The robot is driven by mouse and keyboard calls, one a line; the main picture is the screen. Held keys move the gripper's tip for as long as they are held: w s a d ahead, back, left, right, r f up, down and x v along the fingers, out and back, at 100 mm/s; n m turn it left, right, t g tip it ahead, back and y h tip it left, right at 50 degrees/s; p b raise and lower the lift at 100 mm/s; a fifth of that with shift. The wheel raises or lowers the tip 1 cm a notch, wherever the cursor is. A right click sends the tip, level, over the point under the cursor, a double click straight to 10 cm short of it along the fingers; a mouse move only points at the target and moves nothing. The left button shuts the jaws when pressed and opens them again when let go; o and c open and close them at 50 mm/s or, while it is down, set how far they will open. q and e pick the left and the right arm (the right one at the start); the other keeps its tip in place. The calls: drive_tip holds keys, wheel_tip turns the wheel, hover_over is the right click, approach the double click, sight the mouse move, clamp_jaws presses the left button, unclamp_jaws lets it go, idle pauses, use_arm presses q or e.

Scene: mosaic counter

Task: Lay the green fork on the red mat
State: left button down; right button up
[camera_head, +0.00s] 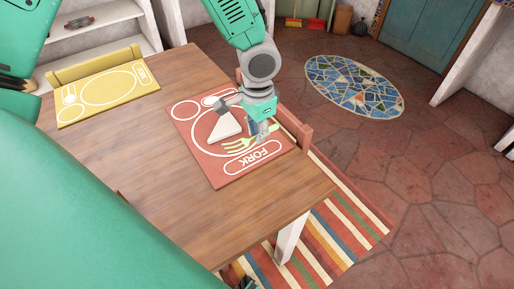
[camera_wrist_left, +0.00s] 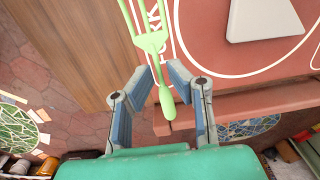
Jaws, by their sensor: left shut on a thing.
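The red mat (camera_head: 218,176) lies on the wooden table, with white outlines and the word FORK printed at its near right end. The green fork (camera_head: 238,144) shows over the mat between the plate outline and the FORK label, its tines towards the left. My left gripper (camera_head: 262,130) is above the mat's right side, shut on the fork's handle. In the left wrist view the fork (camera_wrist_left: 152,42) has its handle between my fingertips (camera_wrist_left: 159,82). I cannot tell whether the fork touches the mat. My right gripper is not clearly seen.
A white triangular piece (camera_head: 225,125) lies on the mat beside the fork. A yellow mat (camera_head: 85,108) lies at the table's far left. A red-brown chair back (camera_head: 293,127) stands at the table's right edge. The wooden table (camera_head: 130,150) is bare between the mats.

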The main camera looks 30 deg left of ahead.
sight(258, 155)
use_arm(q)
wheel_tip(258, 155, down, 3)
drive_tip(key=shift+w+d+f, duration=0.1)
drive_tip(key=shift+d, duration=0.05)
wheel_tip(258, 155, down, 4)
drive_tip(key=shift+r+b, duration=0.25)
drive_tip(key=shift+b, duration=0.3)
drive_tip(key=c, duration=1.5)
unclamp_jaws()
wheel_tip(258, 155, up, 12)
drive_tip(key=shift+r+p, duration=0.1)
drive_tip(key=shift+p, duration=1.1)
